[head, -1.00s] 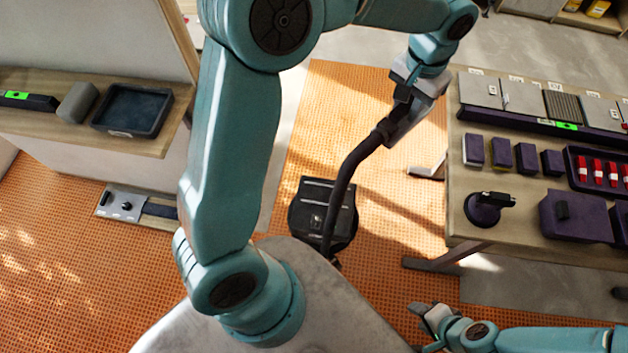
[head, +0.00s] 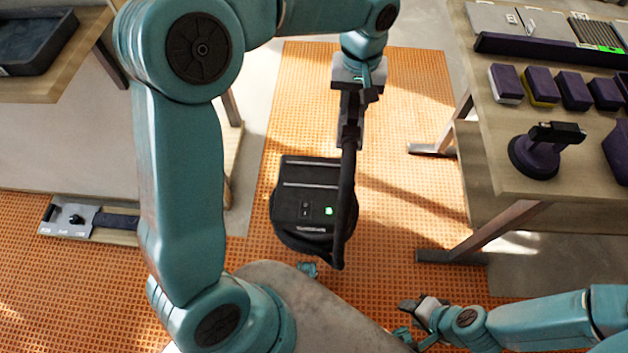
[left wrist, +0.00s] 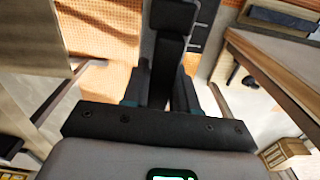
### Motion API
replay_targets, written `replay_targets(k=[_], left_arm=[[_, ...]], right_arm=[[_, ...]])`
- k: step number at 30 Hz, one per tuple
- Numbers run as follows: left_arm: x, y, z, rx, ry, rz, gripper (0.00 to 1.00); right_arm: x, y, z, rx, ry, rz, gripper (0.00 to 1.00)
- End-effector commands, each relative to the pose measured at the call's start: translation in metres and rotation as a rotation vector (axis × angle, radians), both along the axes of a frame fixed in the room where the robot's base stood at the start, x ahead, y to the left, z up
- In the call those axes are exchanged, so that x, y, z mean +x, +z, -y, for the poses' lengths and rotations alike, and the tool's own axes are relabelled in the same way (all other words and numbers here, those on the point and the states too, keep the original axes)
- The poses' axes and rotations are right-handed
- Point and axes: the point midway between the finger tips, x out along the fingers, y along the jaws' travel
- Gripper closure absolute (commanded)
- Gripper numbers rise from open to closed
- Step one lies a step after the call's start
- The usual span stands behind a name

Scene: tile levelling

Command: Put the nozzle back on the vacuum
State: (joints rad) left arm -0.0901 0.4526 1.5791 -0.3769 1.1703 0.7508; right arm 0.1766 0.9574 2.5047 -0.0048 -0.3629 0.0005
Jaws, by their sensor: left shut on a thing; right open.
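The vacuum (head: 300,208) is a dark, rounded canister on the orange mat, with a small green light lit on top. Its black hose (head: 345,205) bends up along the right side of the canister to my left gripper (head: 352,95). My left gripper is shut on the black nozzle at the hose's upper end, above and beyond the canister. My right gripper (head: 412,318) is open and empty, low in the head view, right of the vacuum.
A workbench (head: 480,165) on the right carries purple blocks (head: 540,85) and a round purple suction tool (head: 540,150). Another bench with a dark tray (head: 35,40) stands at the left, with a low board (head: 90,220) below. The mat (head: 400,200) between them is clear around the vacuum.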

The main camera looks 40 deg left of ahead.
Motion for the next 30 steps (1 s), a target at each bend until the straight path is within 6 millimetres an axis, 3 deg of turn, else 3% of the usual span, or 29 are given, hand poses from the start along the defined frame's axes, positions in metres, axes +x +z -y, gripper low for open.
replay_targets(k=[1,3,9,13,20,30], left_arm=[[0.002,-0.044,-0.012,0.0,0.172,0.001,1.0],[0.003,-0.068,-0.026,-0.001,0.437,0.001,1.0],[0.005,-0.111,-0.063,0.002,1.115,0.0,1.0],[0.005,-0.126,-0.08,0.002,1.415,0.001,1.0],[0.004,-0.148,-0.09,0.006,1.619,-0.001,1.0],[0.004,-0.245,-0.09,0.007,1.621,-0.003,1.0]], right_arm=[[0.0,-0.041,0.0,0.0,0.0,0.001,0.57],[0.0,-0.061,0.0,0.0,-0.001,0.001,0.57],[0.001,-0.092,0.0,0.0,-0.002,0.002,0.57],[0.001,-0.101,0.001,0.0,-0.003,0.002,0.57],[0.002,-0.111,0.001,-0.001,-0.005,0.003,0.57],[0.009,-0.145,0.008,-0.007,-0.034,0.016,0.57]])
